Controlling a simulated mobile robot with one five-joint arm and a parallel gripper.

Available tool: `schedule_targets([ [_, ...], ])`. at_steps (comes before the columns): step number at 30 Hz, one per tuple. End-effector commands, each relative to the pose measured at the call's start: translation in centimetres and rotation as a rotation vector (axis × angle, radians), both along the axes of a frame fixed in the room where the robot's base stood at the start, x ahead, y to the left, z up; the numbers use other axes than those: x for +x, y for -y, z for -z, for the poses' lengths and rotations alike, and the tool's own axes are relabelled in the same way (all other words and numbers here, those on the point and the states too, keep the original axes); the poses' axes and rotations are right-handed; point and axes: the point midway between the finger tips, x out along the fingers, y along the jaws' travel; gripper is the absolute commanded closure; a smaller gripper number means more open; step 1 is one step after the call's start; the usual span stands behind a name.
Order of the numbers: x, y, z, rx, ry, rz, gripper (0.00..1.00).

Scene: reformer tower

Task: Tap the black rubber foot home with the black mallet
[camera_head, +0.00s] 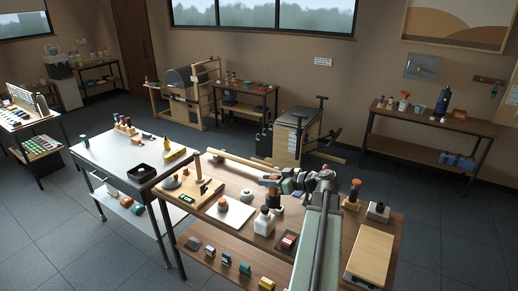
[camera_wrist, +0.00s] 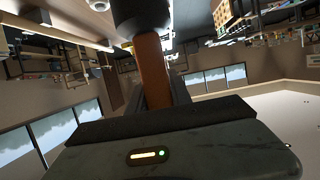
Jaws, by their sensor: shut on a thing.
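My gripper (camera_head: 276,186) is above the wooden workbench (camera_head: 240,190) in the head view, near its far edge. In the wrist view my gripper (camera_wrist: 155,95) is shut on the brown handle of the black mallet (camera_wrist: 153,68). The mallet's black head (camera_wrist: 139,14) is at the top of that view, partly cut off. In the head view the mallet (camera_head: 271,179) is small and partly hidden by my gripper. I cannot single out the black rubber foot for sure. A pale wooden beam (camera_head: 235,160) lies along the bench's far side, left of my gripper.
A wooden board with a post (camera_head: 190,184) is on the bench's left. A metal table (camera_head: 125,160) adjoins on the left. Floor on the right (camera_head: 450,220) is clear.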

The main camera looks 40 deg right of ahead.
Motion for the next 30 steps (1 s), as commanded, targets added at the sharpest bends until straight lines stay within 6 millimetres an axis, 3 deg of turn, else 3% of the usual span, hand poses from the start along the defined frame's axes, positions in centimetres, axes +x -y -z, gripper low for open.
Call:
schedule_targets([
  [1, 1.5, 0.0, -3.0, 0.001, 0.001, -0.014, 1.00],
  [6, 3.8, -0.6, -4.6, 0.000, 0.000, -0.032, 1.00],
  [20, 3.9, -0.7, -3.7, 0.001, 0.001, -0.033, 1.00],
  [30, 3.9, -0.7, -0.2, 0.001, 0.001, -0.033, 1.00],
])
